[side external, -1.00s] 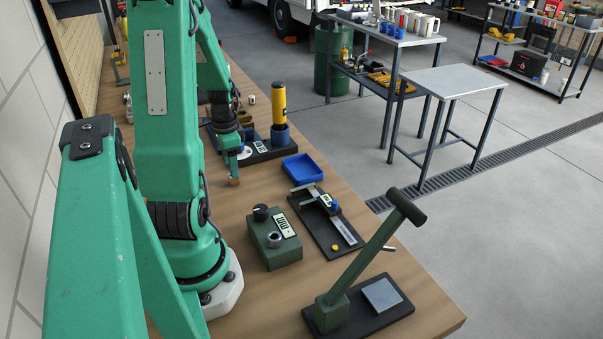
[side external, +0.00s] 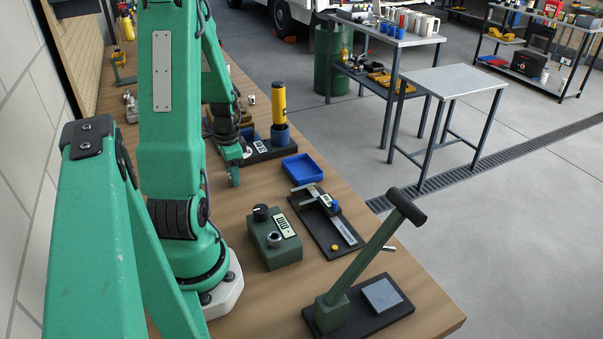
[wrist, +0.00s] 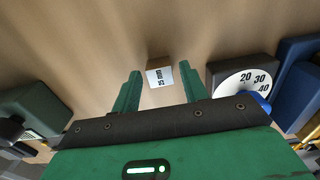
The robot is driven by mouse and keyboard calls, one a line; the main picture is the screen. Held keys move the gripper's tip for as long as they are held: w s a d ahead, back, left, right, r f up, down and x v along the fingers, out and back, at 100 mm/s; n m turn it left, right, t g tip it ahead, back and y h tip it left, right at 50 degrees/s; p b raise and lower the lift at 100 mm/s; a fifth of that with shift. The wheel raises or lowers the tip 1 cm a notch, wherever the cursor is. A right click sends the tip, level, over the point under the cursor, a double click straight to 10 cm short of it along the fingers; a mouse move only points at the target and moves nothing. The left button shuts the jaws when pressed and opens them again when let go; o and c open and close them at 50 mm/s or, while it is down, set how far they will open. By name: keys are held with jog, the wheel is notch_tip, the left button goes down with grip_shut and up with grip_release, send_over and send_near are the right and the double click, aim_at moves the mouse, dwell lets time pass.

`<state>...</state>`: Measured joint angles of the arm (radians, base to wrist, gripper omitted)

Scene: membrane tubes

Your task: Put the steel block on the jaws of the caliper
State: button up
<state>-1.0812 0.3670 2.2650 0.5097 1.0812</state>
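The steel block (wrist: 160,77) shows in the wrist view as a small block with a white face marked "15 mm". It stands on the wooden bench between the tips of my gripper (wrist: 159,67), with a gap on each side. My gripper is open and not touching it. In the side view my gripper (side external: 234,177) points down at the bench, and the block is hidden behind its fingers. The caliper (side external: 342,226) lies on a dark base right of my gripper, with its jaws (side external: 303,187) at the upper left end and a blue part beside them.
A dial (wrist: 247,86) and a blue cup with a yellow cylinder (side external: 279,102) stand close by. A green box (side external: 274,240) and a lever press (side external: 352,262) stand nearer the camera.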

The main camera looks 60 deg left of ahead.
grip_shut()
jog(key=shift+r, duration=0.15)
jog(key=shift+r, duration=1.1)
jog(key=shift+w+d+r, duration=0.1)
jog(key=shift+r, duration=0.45)
jog(key=shift+w+d+r, duration=0.1)
jog(key=shift+r, duration=0.4)
jog(key=w+d+r, duration=0.5)
jog(key=d+r, duration=0.1)
jog(key=d, duration=0.3)
jog(key=shift+w+d+r, duration=0.25)
jog(key=shift+w+d, duration=0.05)
